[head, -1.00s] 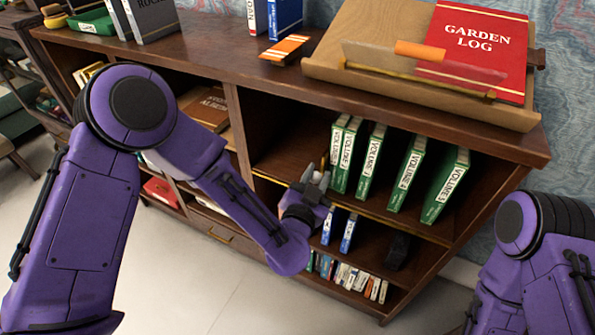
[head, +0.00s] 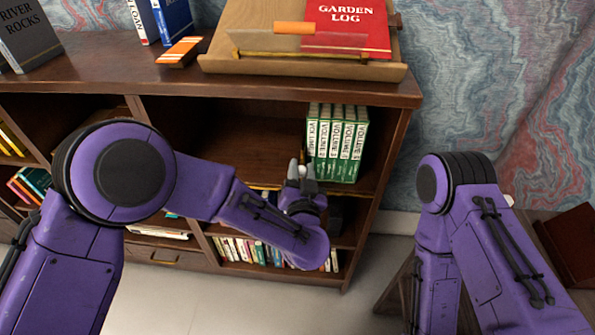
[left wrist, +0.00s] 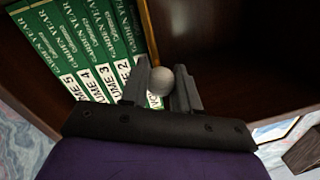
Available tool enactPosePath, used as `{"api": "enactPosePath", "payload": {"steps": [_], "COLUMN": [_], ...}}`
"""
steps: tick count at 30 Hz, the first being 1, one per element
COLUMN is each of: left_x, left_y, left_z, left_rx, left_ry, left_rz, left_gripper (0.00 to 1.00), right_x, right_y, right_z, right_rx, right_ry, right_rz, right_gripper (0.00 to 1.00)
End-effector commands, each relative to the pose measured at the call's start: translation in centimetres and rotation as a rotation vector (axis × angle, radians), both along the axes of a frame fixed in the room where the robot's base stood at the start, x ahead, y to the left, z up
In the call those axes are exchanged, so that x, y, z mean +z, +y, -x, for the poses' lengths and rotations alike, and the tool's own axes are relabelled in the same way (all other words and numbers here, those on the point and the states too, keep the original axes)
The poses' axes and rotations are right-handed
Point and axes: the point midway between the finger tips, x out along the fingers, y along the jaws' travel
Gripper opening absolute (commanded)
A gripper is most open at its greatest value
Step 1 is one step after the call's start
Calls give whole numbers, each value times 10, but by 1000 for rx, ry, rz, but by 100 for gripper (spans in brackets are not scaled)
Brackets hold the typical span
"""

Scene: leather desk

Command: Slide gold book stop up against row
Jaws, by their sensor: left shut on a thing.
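The row of green volumes (head: 337,145) stands close together and nearly upright on the upper shelf, at its right end; it also shows in the left wrist view (left wrist: 85,45). The gold book stop (left wrist: 150,28) is a thin upright gold strip at the left end of the row, close against the end book; whether it touches is unclear. My left gripper (head: 302,172) is in front of the shelf at that end. Its fingers (left wrist: 161,90) are shut on a pale grey round knob, which appears to belong to the stop. My right gripper is out of view; only my right arm shows.
The shelf (head: 235,150) left of the stop is bare. Small books (head: 265,252) fill the bottom shelf. On top are a wooden stand (head: 235,65) with a red Garden Log (head: 346,25) and an orange striped item (head: 180,51).

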Motion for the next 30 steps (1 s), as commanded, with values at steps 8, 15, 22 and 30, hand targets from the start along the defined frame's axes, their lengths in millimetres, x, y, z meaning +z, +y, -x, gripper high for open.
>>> {"api": "enactPosePath", "payload": {"steps": [8, 15, 22, 30], "left_x": [1, 2, 44, 99], "left_y": [-2, -1, -2, 3], "left_z": [1, 0, 8, 65], "left_rx": [-7, -3, -7, -9], "left_ry": [-1, -2, -6, -5], "left_rz": [1, 1, 0, -2], "left_gripper": [54, 54, 54, 54], "right_x": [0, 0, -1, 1], "right_y": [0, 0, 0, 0], "right_z": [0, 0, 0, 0], "right_rx": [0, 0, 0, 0], "right_ry": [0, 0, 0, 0], "right_rz": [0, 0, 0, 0], "right_gripper": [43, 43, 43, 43]}}
